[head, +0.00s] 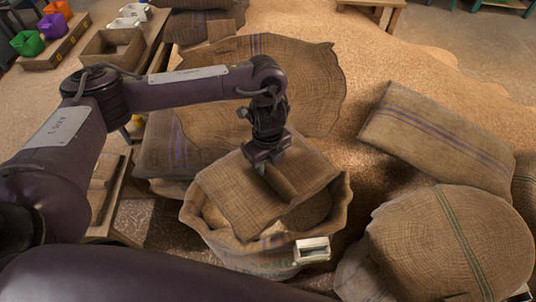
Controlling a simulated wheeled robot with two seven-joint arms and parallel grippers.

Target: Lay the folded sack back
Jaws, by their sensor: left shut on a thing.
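The folded sack (236,196) is a brown burlap piece lying over the back part of an open, grain-filled sack (245,256). It has a raised fold near its middle and spans the mouth from left to right. My left gripper (267,162) points down and is shut on the folded sack near its upper middle. The fingertips are partly hidden by the cloth. Grain (306,212) shows in the open mouth in front of and below the cloth. My right gripper is not in view.
A small white box-like item (312,250) sits at the open sack's front right rim. Full sacks lie at right (440,135) and lower right (455,245). A large sack (275,75) lies behind on spilled grain. A bench with coloured bins (55,40) stands at upper left.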

